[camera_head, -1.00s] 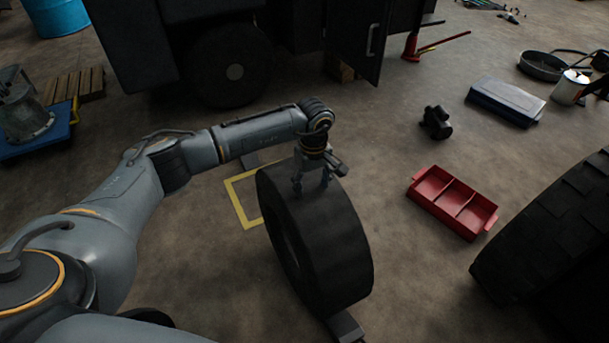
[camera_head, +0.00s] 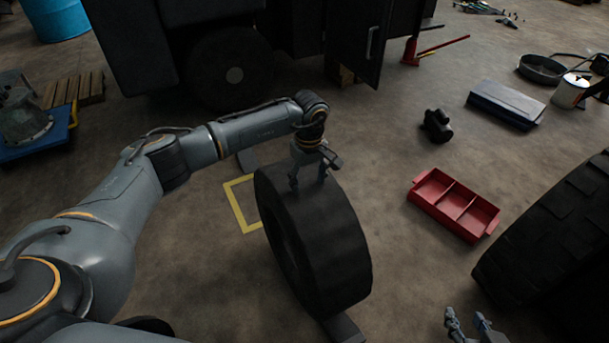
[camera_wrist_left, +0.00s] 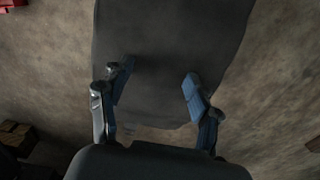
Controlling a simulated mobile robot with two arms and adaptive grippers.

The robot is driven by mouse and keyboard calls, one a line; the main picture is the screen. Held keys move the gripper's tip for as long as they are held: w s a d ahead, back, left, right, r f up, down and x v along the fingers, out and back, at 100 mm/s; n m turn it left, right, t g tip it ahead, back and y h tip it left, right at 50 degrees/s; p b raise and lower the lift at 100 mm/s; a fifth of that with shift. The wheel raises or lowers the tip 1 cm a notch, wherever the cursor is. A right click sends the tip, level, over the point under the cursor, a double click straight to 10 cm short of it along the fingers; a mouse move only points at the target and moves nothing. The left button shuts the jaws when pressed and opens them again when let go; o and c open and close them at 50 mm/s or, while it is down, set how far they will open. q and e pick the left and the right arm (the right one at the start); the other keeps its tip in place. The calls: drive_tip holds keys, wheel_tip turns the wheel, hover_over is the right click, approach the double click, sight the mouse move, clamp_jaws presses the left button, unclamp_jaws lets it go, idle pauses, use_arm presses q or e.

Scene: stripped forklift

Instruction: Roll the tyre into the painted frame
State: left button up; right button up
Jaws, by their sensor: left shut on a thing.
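The black tyre (camera_head: 335,245) stands upright on its tread in the middle of the head view, its hollow side facing left. The yellow painted frame (camera_head: 240,207) lies on the floor just behind and left of it; the tyre hides its right part. My left gripper (camera_head: 308,182) is at the top of the tyre, shut on it. In the left wrist view the two blue-padded fingers (camera_wrist_left: 158,85) stand apart against the dark tyre (camera_wrist_left: 170,35). My right gripper (camera_head: 466,318) is at the bottom edge, fingers apart and empty, well clear of the tyre.
A dark grey block (camera_head: 345,329) lies at the tyre's near foot. A red divided tray (camera_head: 454,204) sits to the right, beside a large treaded wheel (camera_head: 560,235). A black vehicle wheel (camera_head: 228,72) stands behind. Floor between tyre and tray is bare.

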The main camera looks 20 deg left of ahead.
use_arm(q)
drive_tip(key=shift+w+a+f+b, duration=0.2)
drive_tip(key=shift+w+a+b, duration=0.15)
drive_tip(key=shift+a, duration=0.35)
drive_tip(key=shift+w+a, duration=0.25)
drive_tip(key=shift+a, duration=0.05)
use_arm(e)
drive_tip(key=shift+w+a+r+t+y, duration=0.15)
drive_tip(key=shift+w+a+r+t, duration=0.15)
drive_tip(key=shift+w+r+t, duration=0.3)
drive_tip(key=shift+w+a+r+t+y, duration=0.25)
drive_tip(key=shift+w+r+t, duration=0.25)
drive_tip(key=shift+r, duration=0.25)
drive_tip(key=shift+w+a+r+t+y, duration=0.1)
drive_tip(key=shift+w+a+r+t, duration=0.2)
drive_tip(key=shift+w+r+t, duration=0.3)
use_arm(q)
drive_tip(key=shift+r, duration=0.2)
use_arm(e)
drive_tip(key=shift+f+g, duration=0.2)
drive_tip(key=shift+g, duration=0.1)
